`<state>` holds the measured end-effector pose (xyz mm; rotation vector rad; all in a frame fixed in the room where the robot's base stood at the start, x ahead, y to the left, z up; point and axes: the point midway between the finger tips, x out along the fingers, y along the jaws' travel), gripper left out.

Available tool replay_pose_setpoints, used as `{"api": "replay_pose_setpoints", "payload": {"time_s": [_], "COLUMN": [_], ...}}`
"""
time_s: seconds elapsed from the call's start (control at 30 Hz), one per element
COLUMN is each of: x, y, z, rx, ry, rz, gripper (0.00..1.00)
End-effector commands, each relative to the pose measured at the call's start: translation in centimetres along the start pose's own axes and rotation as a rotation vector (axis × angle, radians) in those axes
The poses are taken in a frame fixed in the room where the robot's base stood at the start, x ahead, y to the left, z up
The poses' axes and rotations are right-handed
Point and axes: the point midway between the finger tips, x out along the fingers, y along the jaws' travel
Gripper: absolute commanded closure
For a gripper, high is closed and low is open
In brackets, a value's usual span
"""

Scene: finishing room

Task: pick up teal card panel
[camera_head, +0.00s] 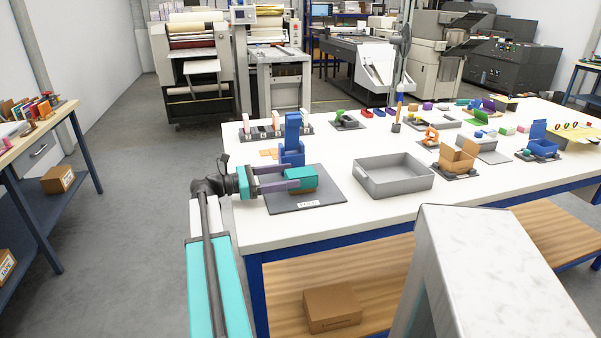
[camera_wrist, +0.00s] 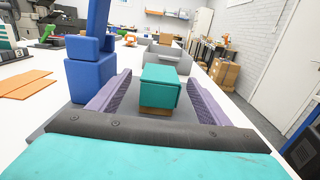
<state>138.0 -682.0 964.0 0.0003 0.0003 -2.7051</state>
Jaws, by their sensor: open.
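The teal card panel (camera_head: 299,174) shows as a teal top over a brown block on a dark grey mat (camera_head: 322,196) near the table's left end. In the wrist view the teal panel (camera_wrist: 161,88) is ahead, with brown (camera_wrist: 155,111) beneath its near edge. My gripper (camera_head: 292,177) is open and reaches in from the left, low over the mat. In the wrist view its two purple fingers lie on either side of the panel, with gaps visible between each finger and the panel. The panel's far side and underside are hidden.
A blue upright fixture (camera_head: 292,140) stands close behind the panel and one finger. A grey open tray (camera_head: 393,177) stands right of the mat. An orange flat piece (camera_wrist: 27,84) lies left of the fixture. Several small card items fill the table's far right.

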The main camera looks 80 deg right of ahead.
Motion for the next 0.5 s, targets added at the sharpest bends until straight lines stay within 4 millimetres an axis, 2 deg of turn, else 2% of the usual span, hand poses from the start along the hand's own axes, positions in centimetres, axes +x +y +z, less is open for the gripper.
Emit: {"api": "replay_pose_setpoints", "payload": {"time_s": [0.5], "x": [0.78], "y": [-0.02], "z": [0.06], "rx": [0.0], "ry": [0.0], "rz": [0.0], "gripper": [0.29]}}
